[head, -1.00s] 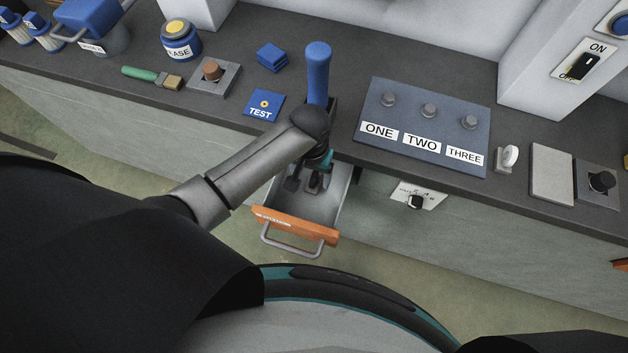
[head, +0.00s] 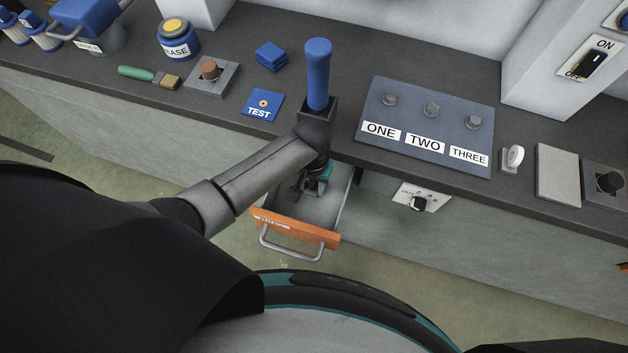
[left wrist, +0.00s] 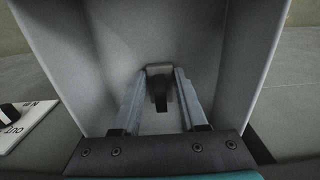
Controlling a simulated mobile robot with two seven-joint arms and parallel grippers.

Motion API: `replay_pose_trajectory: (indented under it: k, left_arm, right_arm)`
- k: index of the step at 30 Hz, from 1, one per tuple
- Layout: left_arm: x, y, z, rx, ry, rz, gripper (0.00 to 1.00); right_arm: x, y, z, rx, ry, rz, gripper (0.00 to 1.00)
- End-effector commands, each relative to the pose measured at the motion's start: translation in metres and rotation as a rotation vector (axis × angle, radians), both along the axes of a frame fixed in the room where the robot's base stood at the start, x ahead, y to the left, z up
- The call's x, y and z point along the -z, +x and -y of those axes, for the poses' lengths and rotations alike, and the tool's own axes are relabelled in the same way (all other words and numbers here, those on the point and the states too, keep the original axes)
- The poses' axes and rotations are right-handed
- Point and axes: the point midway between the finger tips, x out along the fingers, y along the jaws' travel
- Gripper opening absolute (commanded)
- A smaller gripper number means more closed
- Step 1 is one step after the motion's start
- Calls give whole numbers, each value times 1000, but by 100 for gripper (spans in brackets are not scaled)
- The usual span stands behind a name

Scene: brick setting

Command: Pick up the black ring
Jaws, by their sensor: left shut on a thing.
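My left gripper (head: 300,185) reaches down into the open drawer (head: 325,210) under the counter. It also shows in the left wrist view (left wrist: 161,78), where its two fingers are shut on a small dark thing, which I take to be the black ring (left wrist: 160,95). The ring shows as a narrow dark shape between the fingertips, so its round form cannot be made out. A grey piece shows just behind it. In the head view the arm and gripper hide the ring. My right gripper is not in view.
The drawer has grey walls and an orange front (head: 295,228) with a metal handle. Above it on the counter stands a blue-handled lever (head: 317,75). A panel with knobs (head: 425,125) lies to its right, a blue TEST plate (head: 263,104) to its left.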

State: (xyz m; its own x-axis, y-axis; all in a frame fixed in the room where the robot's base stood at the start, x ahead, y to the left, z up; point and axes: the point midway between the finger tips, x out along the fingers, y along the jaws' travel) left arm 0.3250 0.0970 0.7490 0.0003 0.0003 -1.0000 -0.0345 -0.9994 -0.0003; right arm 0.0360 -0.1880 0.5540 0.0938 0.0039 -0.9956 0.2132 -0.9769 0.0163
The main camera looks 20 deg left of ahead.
Motion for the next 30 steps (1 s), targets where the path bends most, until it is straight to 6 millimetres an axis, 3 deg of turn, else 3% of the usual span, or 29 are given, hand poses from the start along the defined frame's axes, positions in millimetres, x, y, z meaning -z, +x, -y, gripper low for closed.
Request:
replay_pose_trajectory:
  k: [1, 9, 23, 30]
  left_arm:
    - [0, 0, 0, 0, 0, 0, 29]
    - [0, 0, 0, 0, 0, 0, 0]
    - [-3, -2, 0, 0, -1, 0, 0]
    - [-30, -3, 1, 1, -2, 3, 0]
  right_arm:
    - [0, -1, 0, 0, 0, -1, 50]
    - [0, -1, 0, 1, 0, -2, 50]
    - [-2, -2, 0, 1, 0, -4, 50]
    - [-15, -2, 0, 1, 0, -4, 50]
